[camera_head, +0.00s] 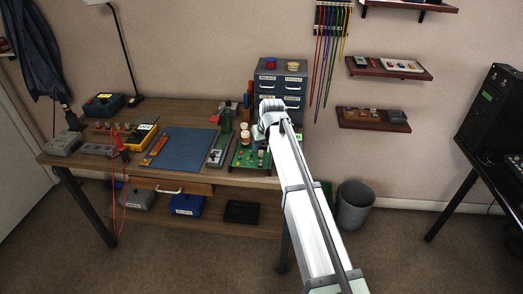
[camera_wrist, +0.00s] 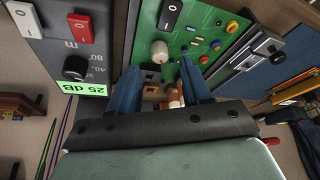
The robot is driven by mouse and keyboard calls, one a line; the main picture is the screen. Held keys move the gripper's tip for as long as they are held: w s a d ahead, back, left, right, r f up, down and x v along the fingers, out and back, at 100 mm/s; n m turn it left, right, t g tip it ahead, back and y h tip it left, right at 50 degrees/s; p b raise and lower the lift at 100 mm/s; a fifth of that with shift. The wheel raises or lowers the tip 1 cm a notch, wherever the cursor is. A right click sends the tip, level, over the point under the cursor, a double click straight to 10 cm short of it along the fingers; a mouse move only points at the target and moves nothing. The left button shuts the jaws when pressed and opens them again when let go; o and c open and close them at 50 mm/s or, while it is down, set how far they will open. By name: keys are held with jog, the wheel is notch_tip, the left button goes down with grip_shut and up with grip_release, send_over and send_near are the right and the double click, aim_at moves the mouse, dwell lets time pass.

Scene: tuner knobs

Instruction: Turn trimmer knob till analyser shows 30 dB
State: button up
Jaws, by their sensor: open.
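The analyser is a grey panel (camera_wrist: 48,50) at the left of the wrist view. Its green display (camera_wrist: 85,89) appears upside down and reads 25 dB. A pale round knob (camera_wrist: 160,50), which looks like the trimmer, stands on a green circuit board (camera_wrist: 190,22). The board (camera_head: 262,160) also shows in the head view, partly hidden by my arm. My gripper (camera_wrist: 160,66) is open, its two blue fingers on either side of the space just below the knob in the picture. I see no contact with the knob. In the head view my gripper is mostly hidden by my arm.
The analyser carries a red switch (camera_wrist: 54,17), a white switch (camera_wrist: 23,19) and a black knob (camera_wrist: 73,68). A black rocker switch (camera_wrist: 170,13) is near the pale knob. A blue mat (camera_head: 185,149) lies on the bench, and a drawer cabinet (camera_head: 280,68) stands behind.

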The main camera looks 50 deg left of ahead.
aim_at(261, 151)
jog(key=shift+x, duration=2.1)
jog(key=shift+c, duration=0.3)
grip_shut()
